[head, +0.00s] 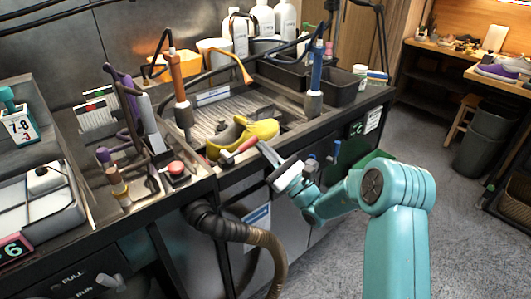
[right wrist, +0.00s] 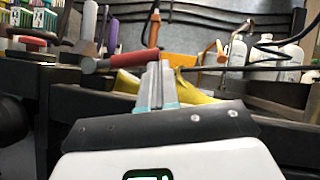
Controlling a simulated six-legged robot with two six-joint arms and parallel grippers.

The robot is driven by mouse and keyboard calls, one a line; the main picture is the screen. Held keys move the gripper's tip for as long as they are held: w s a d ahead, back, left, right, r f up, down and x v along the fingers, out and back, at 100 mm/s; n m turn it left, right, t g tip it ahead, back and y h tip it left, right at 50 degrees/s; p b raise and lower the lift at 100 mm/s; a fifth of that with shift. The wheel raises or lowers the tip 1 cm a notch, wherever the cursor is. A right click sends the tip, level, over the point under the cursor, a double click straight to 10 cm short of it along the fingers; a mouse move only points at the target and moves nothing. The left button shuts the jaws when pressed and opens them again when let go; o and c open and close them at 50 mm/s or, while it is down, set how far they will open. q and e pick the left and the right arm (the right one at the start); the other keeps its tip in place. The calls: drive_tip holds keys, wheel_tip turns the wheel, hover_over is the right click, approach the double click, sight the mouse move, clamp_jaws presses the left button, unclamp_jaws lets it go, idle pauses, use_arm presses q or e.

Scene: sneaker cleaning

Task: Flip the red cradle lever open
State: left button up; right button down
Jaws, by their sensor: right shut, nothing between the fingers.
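The red cradle lever (head: 240,149) lies slanted across the front of a yellow sneaker (head: 257,130), which rests in the sink-like bay of the bench. In the right wrist view the lever's red handle (right wrist: 118,60) runs nearly level, with the yellow sneaker (right wrist: 195,92) behind and below it. My right gripper (head: 263,149) is shut and empty, its fingertips close to the right end of the red handle. The shut fingertips (right wrist: 160,70) overlap that end in the right wrist view; I cannot tell whether they touch it. My left gripper is not in view.
An orange-handled tool (head: 178,78) and a blue-handled tool (head: 316,75) stand upright around the bay. A red button (head: 176,168) sits left of it. A dark bin (head: 340,85) stands behind right. A ribbed hose (head: 255,235) hangs in front.

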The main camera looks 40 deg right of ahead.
drive_tip(key=shift+r+n+y, duration=0.25)
drive_tip(key=shift+n+y, duration=0.05)
drive_tip(key=shift+n, duration=0.2)
drive_tip(key=a+r+n+g+y+b, duration=0.3)
drive_tip(key=a+r+n+g+b, duration=0.3)
drive_tip(key=n, duration=1.1)
drive_tip(key=shift+s+a+r+n+g+y, duration=0.2)
drive_tip(key=shift+s+r+n+g+y, duration=0.1)
drive_tip(key=shift+r+g, duration=1.35)
drive_tip(key=shift+f, duration=0.1)
